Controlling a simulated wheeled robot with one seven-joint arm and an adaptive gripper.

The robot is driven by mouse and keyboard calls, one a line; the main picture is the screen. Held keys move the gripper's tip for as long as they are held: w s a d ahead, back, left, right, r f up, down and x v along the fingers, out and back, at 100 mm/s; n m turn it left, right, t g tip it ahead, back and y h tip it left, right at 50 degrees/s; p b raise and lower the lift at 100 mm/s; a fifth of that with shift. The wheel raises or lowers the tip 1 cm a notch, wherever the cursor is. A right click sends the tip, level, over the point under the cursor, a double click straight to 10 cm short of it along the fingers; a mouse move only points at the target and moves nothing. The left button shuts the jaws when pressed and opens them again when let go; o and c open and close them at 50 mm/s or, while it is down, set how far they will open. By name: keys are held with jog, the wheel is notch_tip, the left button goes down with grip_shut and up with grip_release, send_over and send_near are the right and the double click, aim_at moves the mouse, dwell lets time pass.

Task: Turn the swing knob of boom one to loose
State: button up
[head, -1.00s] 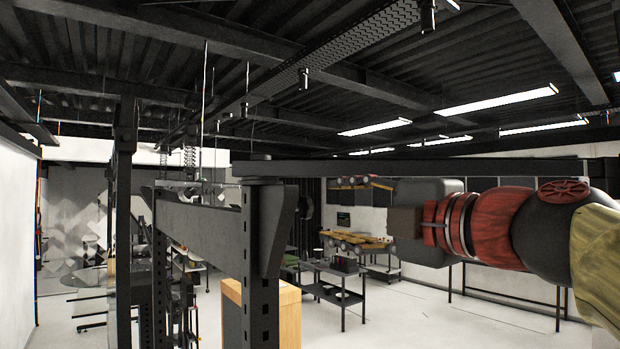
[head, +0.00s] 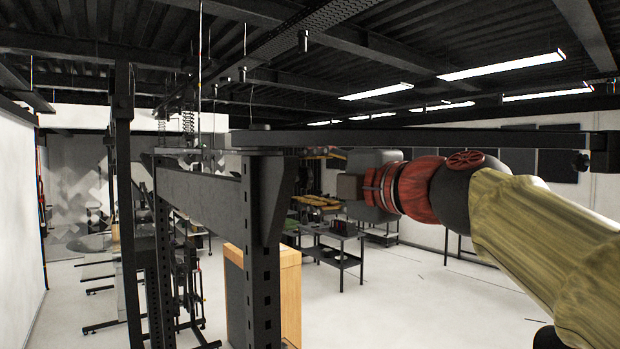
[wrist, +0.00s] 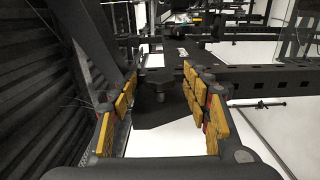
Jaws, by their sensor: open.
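Boom one seems to be the long dark beam (head: 430,139) running right from the top of the dark post (head: 262,230) in the head view; I see no label. My gripper (head: 312,177) is open and empty, just right of the post and below the beam. Its yellow-padded fingers (wrist: 160,95) spread wide in the wrist view. Between them and beyond is a small dark knob-like part (wrist: 175,104) against dark metal, perhaps the swing knob. It looks apart from both fingers. Its setting cannot be read. In the head view the knob is not clearly visible.
A small dark knob (head: 582,163) sits near the beam's right end. A wooden-sided box (head: 290,285) stands behind the post. Dark tables (head: 340,262) stand farther back. The floor (head: 450,310) at the right is clear. A perforated beam (wrist: 275,82) crosses the wrist view's right.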

jog(key=shift+c, duration=0.9)
jog(key=shift+f, duration=0.1)
jog(key=c, duration=1)
